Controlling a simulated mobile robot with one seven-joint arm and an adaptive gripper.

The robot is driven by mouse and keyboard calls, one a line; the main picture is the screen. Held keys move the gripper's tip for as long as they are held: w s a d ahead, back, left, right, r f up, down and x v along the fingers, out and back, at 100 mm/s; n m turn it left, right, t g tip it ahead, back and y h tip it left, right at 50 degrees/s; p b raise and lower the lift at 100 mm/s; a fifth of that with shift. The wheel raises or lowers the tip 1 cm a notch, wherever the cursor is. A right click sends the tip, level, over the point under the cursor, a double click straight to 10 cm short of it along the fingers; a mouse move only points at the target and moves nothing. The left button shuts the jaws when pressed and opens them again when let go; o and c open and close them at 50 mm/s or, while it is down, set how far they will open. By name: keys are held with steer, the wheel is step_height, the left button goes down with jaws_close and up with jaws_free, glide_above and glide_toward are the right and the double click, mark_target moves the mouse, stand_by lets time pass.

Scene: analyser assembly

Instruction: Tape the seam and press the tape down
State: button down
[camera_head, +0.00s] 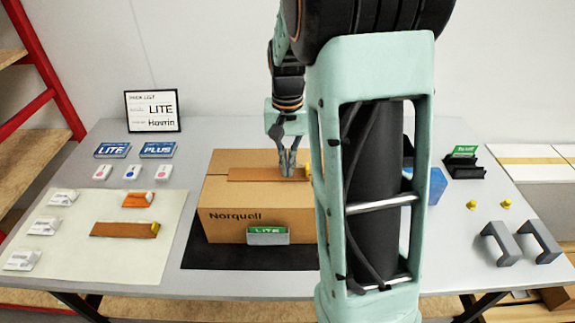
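A closed brown cardboard box (240,215) printed "Norquall" stands on a black mat in the middle of the table. A brown tape strip (250,174) lies along the middle of its top, with a yellow tab just visible at its right end. My gripper (288,173) points down over the right part of this strip. Its fingertips are together and look empty; I cannot tell whether they touch the tape. A second brown strip (122,229) with a yellow tab lies on the pale mat at left, and a shorter orange piece (137,200) lies behind it.
A green "LITE" label block (268,235) is at the box's front. White blocks (43,226) and blue cards (112,150) are at left. A pick-list sign (152,111) stands behind. Grey handles (500,243) and a black holder (464,166) are at right. My arm hides the box's right side.

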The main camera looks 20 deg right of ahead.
steer(key=shift+r, duration=0.1)
stand_by(0.3)
steer(key=shift+r+p, duration=2.5)
steer(key=shift+r, duration=0.45)
